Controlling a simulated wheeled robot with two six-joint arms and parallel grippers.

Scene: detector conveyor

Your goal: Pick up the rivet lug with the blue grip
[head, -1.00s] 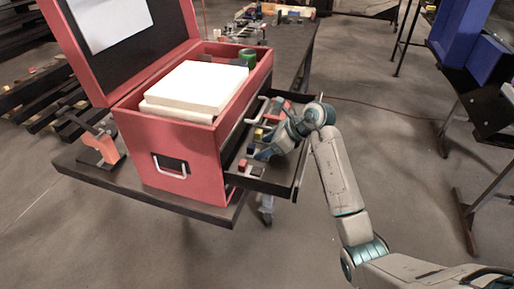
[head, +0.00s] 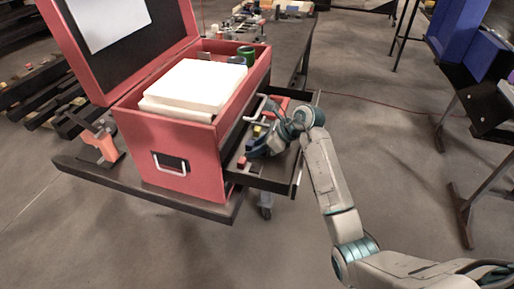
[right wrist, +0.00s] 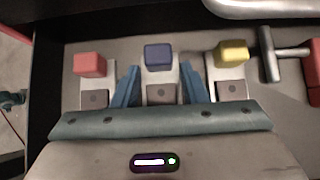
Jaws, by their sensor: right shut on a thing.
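In the right wrist view, three pale metal lugs lie side by side in a drawer. The middle lug has a blue grip (right wrist: 158,55), the left one a red grip (right wrist: 89,65), the right one a yellow grip (right wrist: 233,52). My right gripper (right wrist: 161,72) has its two blue fingers on either side of the blue-grip lug's body and is shut on it. The lug still lines up with its neighbours; I cannot tell whether it is lifted. In the head view my right gripper (head: 254,152) reaches down into the drawer and partly hides the lugs. My left gripper is not in view.
The open drawer (head: 270,183) belongs to a red toolbox (head: 180,145) on a dark table (head: 75,166). A T-shaped metal tool (right wrist: 284,52) and red items lie right of the lugs. The drawer's walls and handle are close around the gripper.

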